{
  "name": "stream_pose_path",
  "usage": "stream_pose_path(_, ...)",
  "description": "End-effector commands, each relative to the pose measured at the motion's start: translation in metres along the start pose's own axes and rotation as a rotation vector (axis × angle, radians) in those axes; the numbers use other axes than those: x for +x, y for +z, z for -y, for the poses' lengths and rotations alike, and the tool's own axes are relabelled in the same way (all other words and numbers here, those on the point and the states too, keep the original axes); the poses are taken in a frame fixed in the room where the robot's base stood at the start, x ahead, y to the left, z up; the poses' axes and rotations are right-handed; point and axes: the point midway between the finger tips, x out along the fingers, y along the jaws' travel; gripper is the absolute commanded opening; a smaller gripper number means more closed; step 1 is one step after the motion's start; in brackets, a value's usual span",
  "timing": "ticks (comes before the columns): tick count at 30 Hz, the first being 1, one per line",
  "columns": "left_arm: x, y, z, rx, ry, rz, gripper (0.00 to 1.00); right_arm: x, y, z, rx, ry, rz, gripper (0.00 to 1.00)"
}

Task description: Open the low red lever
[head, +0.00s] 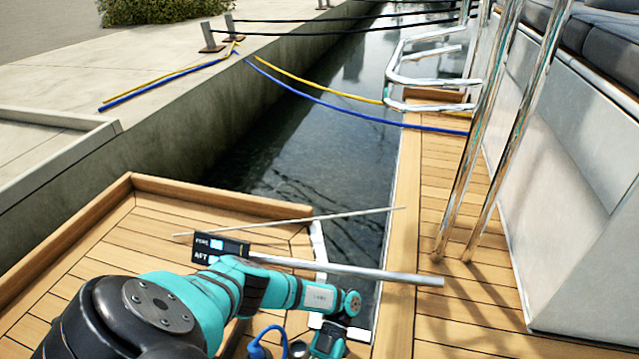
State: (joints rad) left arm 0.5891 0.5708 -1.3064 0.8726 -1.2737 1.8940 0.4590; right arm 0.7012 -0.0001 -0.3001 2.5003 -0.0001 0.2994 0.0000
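No red lever shows in the head view. One of my teal arms (215,300) comes in from the lower left and reaches to the right. Its wrist (328,341) bends down at the bottom edge, above the gap side of the wooden deck. The gripper on that arm is cut off below the picture. My other arm and gripper do not show.
A dark sign (220,248) reading AFT stands beyond my arm. A silver rail (390,276) and a thin rod (345,215) cross the water gap (300,160). Upright steel tubes (465,190) stand on the right deck. Blue (330,104) and yellow lines hang over the water.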

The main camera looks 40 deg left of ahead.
Motion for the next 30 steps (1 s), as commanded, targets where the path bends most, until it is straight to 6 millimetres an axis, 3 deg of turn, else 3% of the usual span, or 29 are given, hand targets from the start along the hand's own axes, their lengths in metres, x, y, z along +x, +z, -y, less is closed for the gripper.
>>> stream_pose_path(16, 0.0013, 0.0011, -0.0073, -0.012, 0.004, -0.021, 0.00, -0.0042, -0.0018, 0.0011, 0.000, -0.001, -0.001, 0.53)
stream_pose_path(17, 0.0013, 0.0011, -0.0073, -0.011, 0.003, -0.021, 0.13, -0.0042, -0.0018, 0.0011, 0.000, -0.001, -0.001, 0.53)
stream_pose_path(23, 0.0017, 0.0010, -0.0058, -0.007, 0.001, -0.022, 0.39, -0.0042, -0.0018, 0.0011, 0.000, -0.001, -0.001, 0.53)
stream_pose_path(30, 0.0019, 0.0007, -0.0043, -0.003, -0.001, -0.022, 0.41, -0.0044, -0.0012, 0.0008, 0.000, 0.000, 0.001, 0.53)
